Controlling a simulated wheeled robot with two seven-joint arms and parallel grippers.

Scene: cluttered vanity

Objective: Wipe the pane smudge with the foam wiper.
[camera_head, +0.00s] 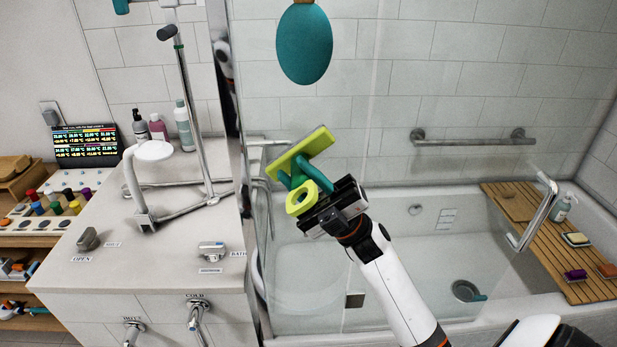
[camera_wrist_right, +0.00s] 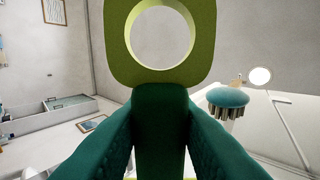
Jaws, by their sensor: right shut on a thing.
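The foam wiper (camera_head: 302,152) has a lime-green bar head and a lime ring at its handle end. My right gripper (camera_head: 310,190) is shut on the wiper's handle and holds it up, tilted, in front of the tub. In the right wrist view the ring (camera_wrist_right: 111,38) and the dark green stem (camera_wrist_right: 160,120) show between my teal fingers. The clear glass pane (camera_head: 350,120) stands by the tub; I cannot tell whether the wiper head touches it. I cannot make out the smudge. My left gripper is not in view.
A teal oval brush (camera_head: 304,43) hangs above the wiper; it also shows in the right wrist view (camera_wrist_right: 228,97). A counter (camera_head: 110,265) with a tap and bottles is at left. A wooden tub tray (camera_head: 555,250) holds soaps at right. A towel bar (camera_head: 470,140) crosses the wall.

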